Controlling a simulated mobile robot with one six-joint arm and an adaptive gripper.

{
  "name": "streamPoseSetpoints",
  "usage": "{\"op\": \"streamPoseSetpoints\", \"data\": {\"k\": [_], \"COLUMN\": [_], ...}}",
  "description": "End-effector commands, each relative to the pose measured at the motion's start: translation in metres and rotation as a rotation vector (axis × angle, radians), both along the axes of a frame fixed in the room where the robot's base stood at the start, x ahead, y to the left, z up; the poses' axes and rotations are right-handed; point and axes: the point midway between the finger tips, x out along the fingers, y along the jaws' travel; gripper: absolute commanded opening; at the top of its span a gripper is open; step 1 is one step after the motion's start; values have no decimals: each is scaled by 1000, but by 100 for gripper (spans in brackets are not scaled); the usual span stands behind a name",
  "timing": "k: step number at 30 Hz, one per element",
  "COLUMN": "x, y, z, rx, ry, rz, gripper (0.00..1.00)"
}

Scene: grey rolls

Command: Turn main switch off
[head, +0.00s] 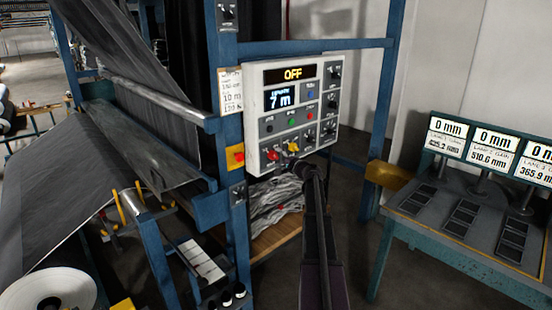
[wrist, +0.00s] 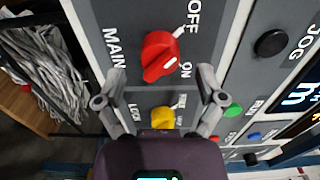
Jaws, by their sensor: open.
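The main switch is a red rotary knob (wrist: 161,55) on a grey panel in the wrist view, with MAIN, OFF and ON printed around it. Its ridge runs from upper right to lower left, with a white mark on the knob's face. I cannot surely tell which setting the mark points to. The red knob also shows low on the white control box (head: 335,115) in the head view (head: 272,156). My gripper (wrist: 160,86) is open and empty. Its fingers are spread left and right, with the red knob ahead between them; contact is not visible.
A yellow knob (wrist: 162,117) marked LOCK sits beside the red one, between my fingers. A black JOG button (wrist: 270,43) and a green button (wrist: 233,109) are to the right. The box's display (head: 293,73) reads OFF. A blue post (head: 234,215) stands left of the box.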

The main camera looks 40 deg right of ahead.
Motion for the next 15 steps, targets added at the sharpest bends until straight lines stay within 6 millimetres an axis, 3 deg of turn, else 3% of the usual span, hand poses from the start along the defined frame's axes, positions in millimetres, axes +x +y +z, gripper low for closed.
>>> {"op": "streamPoseSetpoints", "data": {"k": [15], "x": [-81], "y": [-6], "z": [0], "rx": [0], "ry": [0], "rz": [-3], "gripper": [89]}}
